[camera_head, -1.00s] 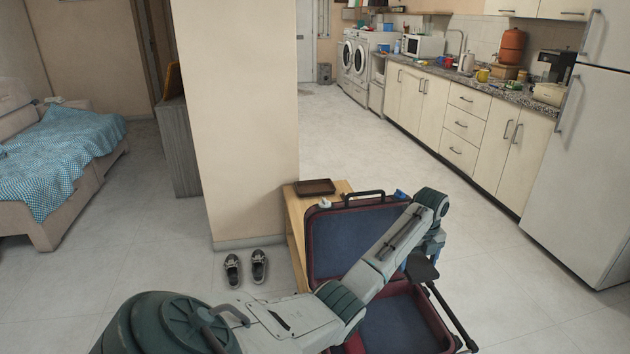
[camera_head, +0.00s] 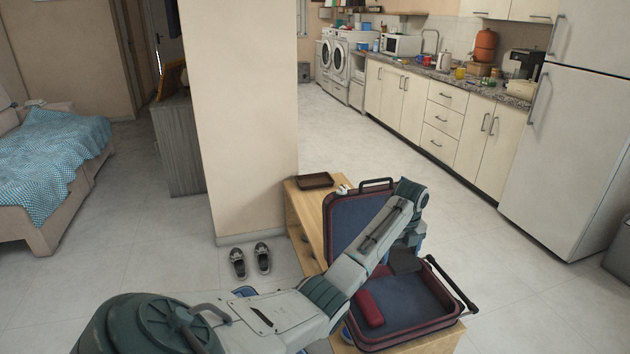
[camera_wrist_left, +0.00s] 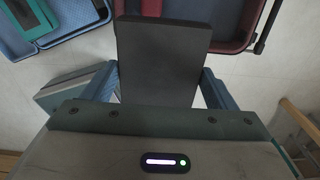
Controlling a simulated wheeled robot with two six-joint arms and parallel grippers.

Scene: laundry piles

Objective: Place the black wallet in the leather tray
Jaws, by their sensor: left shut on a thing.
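The black wallet (camera_head: 405,262) is a flat dark slab held over the open suitcase in the head view. In the left wrist view the wallet (camera_wrist_left: 160,50) stands out ahead of my left gripper (camera_wrist_left: 162,88), with a blue finger on each side. My left gripper (camera_head: 408,247) is shut on it, partly hidden by its own wrist in the head view. The leather tray (camera_head: 315,181) is a shallow dark brown tray on the wooden surface beside the pillar, left of and beyond the gripper. It looks empty. My right gripper is not in view.
The open suitcase (camera_head: 455,318), blue-lined, lies below the wallet with a dark red item (camera_head: 369,308) inside. Its raised lid (camera_head: 340,228) stands between gripper and tray. A pillar (camera_head: 240,120) rises left of the tray. Shoes (camera_head: 250,262) lie on the floor.

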